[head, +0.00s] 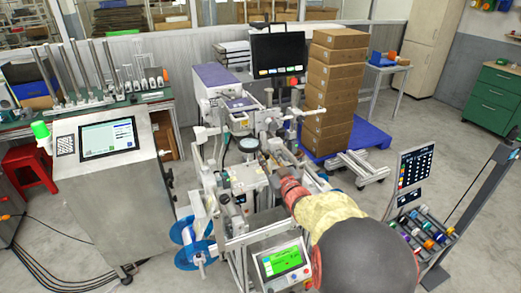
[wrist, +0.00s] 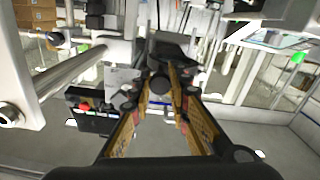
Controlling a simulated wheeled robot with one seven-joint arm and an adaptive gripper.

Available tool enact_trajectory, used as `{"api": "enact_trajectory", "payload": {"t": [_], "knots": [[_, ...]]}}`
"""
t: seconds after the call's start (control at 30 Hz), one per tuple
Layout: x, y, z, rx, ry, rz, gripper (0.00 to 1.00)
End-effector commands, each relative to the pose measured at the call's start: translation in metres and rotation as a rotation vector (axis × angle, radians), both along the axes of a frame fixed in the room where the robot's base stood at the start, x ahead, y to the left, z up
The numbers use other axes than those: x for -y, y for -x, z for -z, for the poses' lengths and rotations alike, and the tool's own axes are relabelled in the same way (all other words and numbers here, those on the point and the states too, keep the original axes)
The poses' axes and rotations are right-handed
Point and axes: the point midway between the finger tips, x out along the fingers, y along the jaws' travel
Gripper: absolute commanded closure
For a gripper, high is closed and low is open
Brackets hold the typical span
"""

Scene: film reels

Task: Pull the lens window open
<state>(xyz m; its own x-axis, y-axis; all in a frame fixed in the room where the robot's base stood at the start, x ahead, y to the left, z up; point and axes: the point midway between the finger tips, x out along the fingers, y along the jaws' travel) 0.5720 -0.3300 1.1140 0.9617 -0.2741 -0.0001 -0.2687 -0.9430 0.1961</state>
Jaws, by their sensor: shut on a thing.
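The film machine (head: 238,182) stands in the middle of the head view, a frame of metal rods, blocks and a round dial (head: 249,144). My gripper (head: 272,152) reaches into its upper middle from the lower right. In the wrist view my gripper (wrist: 160,82) has its two fingers drawn together on a small dark part (wrist: 160,62) of the machine. I cannot make out the lens window as a separate piece; my fingers and the dark parts around them hide that spot.
A metal rod (wrist: 68,72) runs close by on the left of the wrist view. A screen (head: 278,55) stands behind the machine, and stacked boxes (head: 333,85) stand behind right. A control panel (head: 282,260) is at the front. A steel cabinet (head: 118,190) stands left.

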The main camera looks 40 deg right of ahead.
Motion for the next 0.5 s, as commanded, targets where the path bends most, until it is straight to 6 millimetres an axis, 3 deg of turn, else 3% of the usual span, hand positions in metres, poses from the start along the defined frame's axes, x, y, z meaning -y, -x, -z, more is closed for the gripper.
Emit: {"api": "enact_trajectory", "payload": {"t": [0.1,0.2,0.5], "knots": [[-0.006,0.026,0.0,-0.003,-0.001,0.004,1.0],[-0.011,0.04,0.0,-0.002,-0.002,0.003,1.0],[-0.015,0.049,0.001,-0.002,-0.002,-0.001,1.0]]}}
